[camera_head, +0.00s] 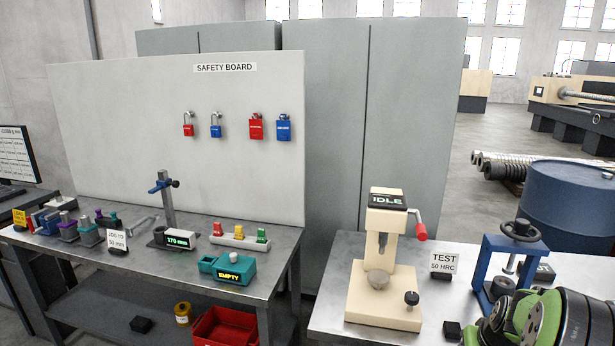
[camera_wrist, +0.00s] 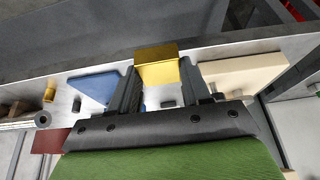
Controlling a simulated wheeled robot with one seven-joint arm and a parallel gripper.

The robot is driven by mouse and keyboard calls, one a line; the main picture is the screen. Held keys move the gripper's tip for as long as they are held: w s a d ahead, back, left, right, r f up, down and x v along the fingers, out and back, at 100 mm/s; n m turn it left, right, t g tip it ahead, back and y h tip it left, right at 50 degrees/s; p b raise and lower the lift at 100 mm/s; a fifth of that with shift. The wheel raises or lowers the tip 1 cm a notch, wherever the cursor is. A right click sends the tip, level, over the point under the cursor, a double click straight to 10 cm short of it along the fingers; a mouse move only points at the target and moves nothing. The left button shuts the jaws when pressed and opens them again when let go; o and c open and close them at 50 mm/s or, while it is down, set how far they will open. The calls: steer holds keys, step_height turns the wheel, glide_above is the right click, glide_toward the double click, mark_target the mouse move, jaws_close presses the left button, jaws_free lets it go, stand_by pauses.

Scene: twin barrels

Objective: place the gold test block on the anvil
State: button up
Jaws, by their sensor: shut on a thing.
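The gold test block (camera_wrist: 157,72) is between the two dark fingers of my gripper (camera_wrist: 158,80) in the wrist view, and the gripper is shut on it. The tester's display reads IDLE. In the head view my green and black arm fills the lower right corner; the gripper and block do not show there. The wrist view shows a cream base (camera_wrist: 255,78) to the right of the block.
A blue hand press (camera_head: 500,262) stands right of the tester, close to my arm. A TEST 50 HRC sign (camera_head: 444,262) and a small black block (camera_head: 452,330) are between them. A blue barrel (camera_head: 570,205) is behind. The left bench (camera_head: 140,275) holds several tools.

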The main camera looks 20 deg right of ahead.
steer(key=w+a+f+n+y, duration=0.15)
steer(key=w+a+f, duration=0.35)
steer(key=a, duration=0.5)
steer(key=w+a+f+n, duration=0.2)
steer(key=w+a+f, duration=0.1)
steer(key=w+a, duration=0.65)
steer(key=s+a+f+n, duration=0.1)
steer(key=a+f+n, duration=0.25)
steer(key=a, duration=1.05)
steer(key=s+f+m, duration=0.1)
steer(key=s+f, duration=0.3)
steer(key=f, duration=0.1)
steer(key=shift+t+y, duration=0.3)
steer(key=shift+y, duration=0.15)
